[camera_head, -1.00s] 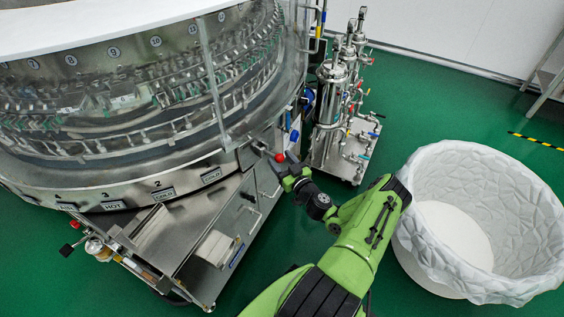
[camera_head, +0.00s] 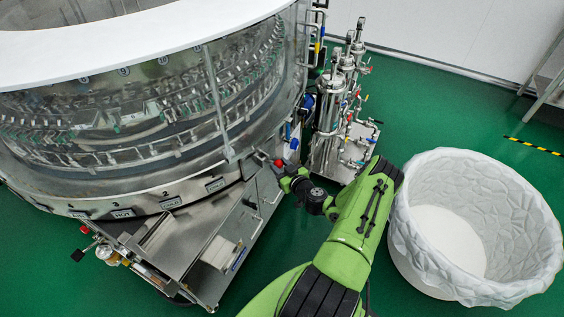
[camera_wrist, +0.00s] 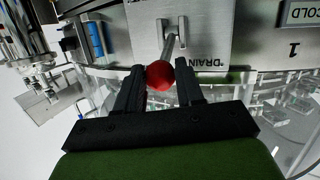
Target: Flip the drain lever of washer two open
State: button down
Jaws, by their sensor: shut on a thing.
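A lever with a red ball knob (camera_wrist: 160,75) sticks out from a steel plate (camera_wrist: 215,35) marked DRAIN in the wrist view, where the lettering is upside down. The lever's metal rod runs from the knob to a bracket on the plate. My gripper (camera_wrist: 161,88) has one finger on each side of the knob and is shut on it. In the camera_head view the red knob (camera_head: 279,163) shows at the lower right edge of the large round washer (camera_head: 120,130), with my gripper (camera_head: 288,178) at it. The fingertips are too small to tell there.
A COLD label (camera_wrist: 302,13) and the number 1 are beside the plate. Steel cylinders with valves (camera_head: 335,110) stand close behind my gripper. A white lined bin (camera_head: 520,215) stands to the right of my arm. Green floor (camera_head: 470,110) is clear behind the bin.

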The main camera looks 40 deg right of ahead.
jog(key=shift+w+a+r+g+p, duration=0.1)
jog(key=shift+r+g+p, duration=0.2)
jog(key=shift+r+p, duration=0.35)
jog(key=shift+w+r+g+p, duration=0.1)
jog(key=shift+w+g+p, duration=0.2)
jog(key=shift+g+p, duration=0.3)
jog(key=c, duration=0.7)
grip_release()
jog(key=shift+s, duration=0.1)
jog(key=p+v, duration=0.1)
jog(key=v, duration=0.6)
jog(key=p+v, duration=0.1)
jog(key=v, duration=0.7)
jog(key=shift+s+r, duration=0.2)
jog(key=shift+s, duration=0.1)
